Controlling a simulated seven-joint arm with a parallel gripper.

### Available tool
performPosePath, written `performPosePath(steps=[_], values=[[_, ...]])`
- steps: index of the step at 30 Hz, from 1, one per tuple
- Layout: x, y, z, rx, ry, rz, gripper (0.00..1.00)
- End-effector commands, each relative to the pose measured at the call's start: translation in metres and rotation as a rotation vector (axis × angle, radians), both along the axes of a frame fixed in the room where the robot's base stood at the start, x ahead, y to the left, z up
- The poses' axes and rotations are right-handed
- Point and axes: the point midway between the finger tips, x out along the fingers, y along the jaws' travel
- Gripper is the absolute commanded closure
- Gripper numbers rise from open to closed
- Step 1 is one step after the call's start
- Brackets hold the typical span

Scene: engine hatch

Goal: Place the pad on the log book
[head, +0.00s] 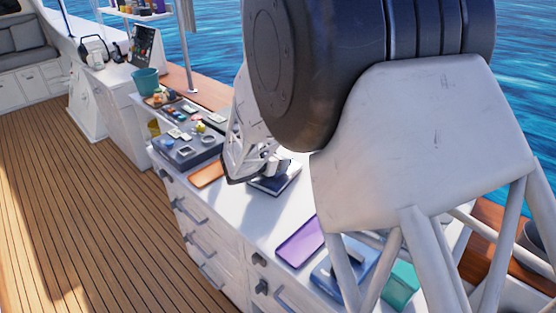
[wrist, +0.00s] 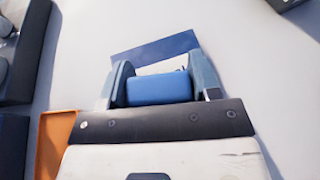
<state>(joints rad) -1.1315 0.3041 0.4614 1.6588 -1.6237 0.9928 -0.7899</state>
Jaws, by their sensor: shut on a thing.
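My gripper (wrist: 158,86) is shut on a blue block-shaped pad (wrist: 158,89), which sits between its two fingers in the wrist view. The log book, a flat dark blue book, shows just beyond the fingers in the wrist view (wrist: 160,48), with a white strip between it and the pad. In the head view the log book (head: 283,183) lies on the white counter, right by my gripper (head: 268,167). The pad is hard to make out there. I cannot tell whether the pad touches the book.
An orange tray (head: 207,174) lies left of the book. A grey case (head: 187,150) with small items stands beyond it. Nearer are a purple tray (head: 300,241), a blue tray (head: 343,265) and a teal box (head: 402,284). My arm hides part of the counter.

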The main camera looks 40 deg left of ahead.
Motion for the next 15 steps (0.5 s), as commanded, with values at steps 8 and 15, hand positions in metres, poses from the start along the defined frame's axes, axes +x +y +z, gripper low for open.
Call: performPosePath(steps=[8,15], values=[[0.0000,0.0000,-0.0016,0.000,0.000,0.000,0.18],[0.0000,0.0000,-0.0013,0.000,0.000,0.000,0.18]])
